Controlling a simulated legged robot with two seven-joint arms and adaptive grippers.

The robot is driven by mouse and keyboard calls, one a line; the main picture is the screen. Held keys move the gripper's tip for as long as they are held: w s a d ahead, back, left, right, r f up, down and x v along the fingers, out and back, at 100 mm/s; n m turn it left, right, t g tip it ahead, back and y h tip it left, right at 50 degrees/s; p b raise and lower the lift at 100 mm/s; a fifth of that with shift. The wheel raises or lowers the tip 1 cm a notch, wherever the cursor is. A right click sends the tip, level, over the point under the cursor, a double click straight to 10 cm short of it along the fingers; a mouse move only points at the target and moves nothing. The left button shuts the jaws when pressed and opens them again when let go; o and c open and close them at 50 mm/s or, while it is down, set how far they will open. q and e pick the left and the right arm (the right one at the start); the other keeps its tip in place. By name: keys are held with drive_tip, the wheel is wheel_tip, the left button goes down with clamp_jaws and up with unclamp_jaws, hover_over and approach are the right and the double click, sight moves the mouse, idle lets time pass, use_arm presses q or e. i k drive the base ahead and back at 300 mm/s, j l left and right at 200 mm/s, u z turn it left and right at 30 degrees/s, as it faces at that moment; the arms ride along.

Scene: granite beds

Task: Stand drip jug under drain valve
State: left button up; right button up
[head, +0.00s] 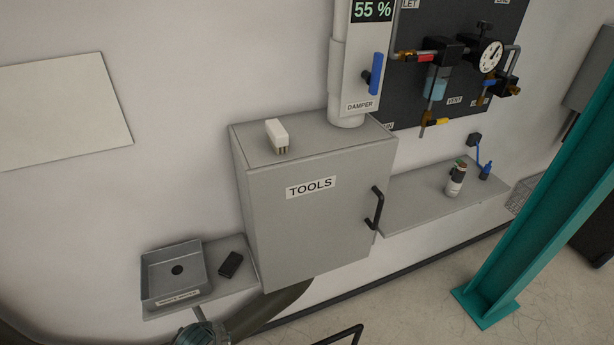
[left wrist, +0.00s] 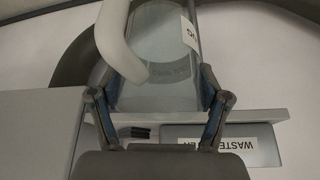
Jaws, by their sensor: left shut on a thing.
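The clear jug (left wrist: 160,55) with a pale handle (left wrist: 115,45) and a partly visible label fills the upper middle of the left wrist view. My left gripper (left wrist: 157,93) is shut on it, a finger on each side. My right gripper is out of view.
A grey TOOLS cabinet (head: 290,220) stands between the shelves. A canister (head: 455,180) and a blue item (head: 486,171) are on the right shelf. A tray (head: 165,265) and a black item (head: 230,264) are on the left shelf. A teal column (head: 545,200) stands right.

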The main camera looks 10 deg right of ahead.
sight(405, 189)
drive_tip(key=i+l+u, duration=0.25)
drive_tip(key=l, duration=1)
drive_tip(key=l+u, duration=0.3)
drive_tip(key=l, duration=0.95)
